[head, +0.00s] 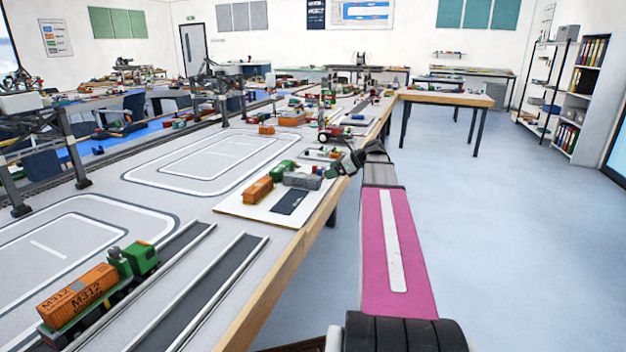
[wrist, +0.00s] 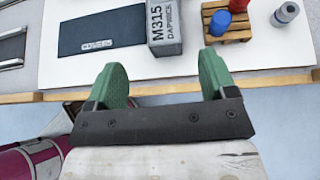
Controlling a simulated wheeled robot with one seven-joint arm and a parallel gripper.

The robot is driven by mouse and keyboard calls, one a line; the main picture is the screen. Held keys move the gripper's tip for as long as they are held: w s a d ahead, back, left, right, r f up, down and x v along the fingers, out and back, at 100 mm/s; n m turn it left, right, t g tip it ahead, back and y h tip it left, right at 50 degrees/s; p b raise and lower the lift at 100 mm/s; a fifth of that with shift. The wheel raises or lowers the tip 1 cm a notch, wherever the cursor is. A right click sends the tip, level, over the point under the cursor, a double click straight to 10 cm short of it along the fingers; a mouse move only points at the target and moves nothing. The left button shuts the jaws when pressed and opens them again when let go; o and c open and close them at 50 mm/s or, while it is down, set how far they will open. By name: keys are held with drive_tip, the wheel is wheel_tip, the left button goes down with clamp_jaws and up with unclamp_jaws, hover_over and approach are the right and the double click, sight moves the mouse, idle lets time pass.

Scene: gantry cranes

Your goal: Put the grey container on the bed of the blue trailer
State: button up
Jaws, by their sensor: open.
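The grey container (head: 303,181) lies on a white board on the long table. It also shows in the wrist view (wrist: 165,30), marked M315, at the top centre beyond my fingers and partly cut off by the frame. My gripper (wrist: 162,68) is open, with its two green fingers apart and nothing between them. It hangs by the table's front edge, short of the container and apart from it. In the head view my gripper (head: 337,170) is small, just right of the container. I cannot make out a blue trailer clearly in either view.
A dark flat panel (wrist: 100,31) lies left of the container on the white board (head: 262,213). An orange container (head: 258,191) and a green vehicle (head: 284,168) stand close by. A wooden pallet (wrist: 232,32) carries red and blue cylinders. Open floor lies right of the table.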

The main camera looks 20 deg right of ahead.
sight(302, 176)
drive_tip(key=w+a+r+g+h, duration=0.1)
drive_tip(key=a, duration=0.1)
drive_tip(key=w+a+r+g+h, duration=0.1)
drive_tip(key=w+a+h, duration=0.1)
drive_tip(key=w+a+r+g+h, duration=0.1)
drive_tip(key=w+a+r+h, duration=0.1)
drive_tip(key=shift+w+a+r+g+h, duration=0.1)
drive_tip(key=shift+a+r+g+h, duration=0.2)
drive_tip(key=shift+h, duration=0.2)
drive_tip(key=x, duration=0.5)
drive_tip(key=shift+f, duration=0.15)
drive_tip(key=shift+x, duration=2.7)
drive_tip(key=shift+a, duration=0.2)
drive_tip(key=c, duration=1.2)
drive_tip(key=shift+o, duration=0.2)
drive_tip(key=shift+r, duration=0.2)
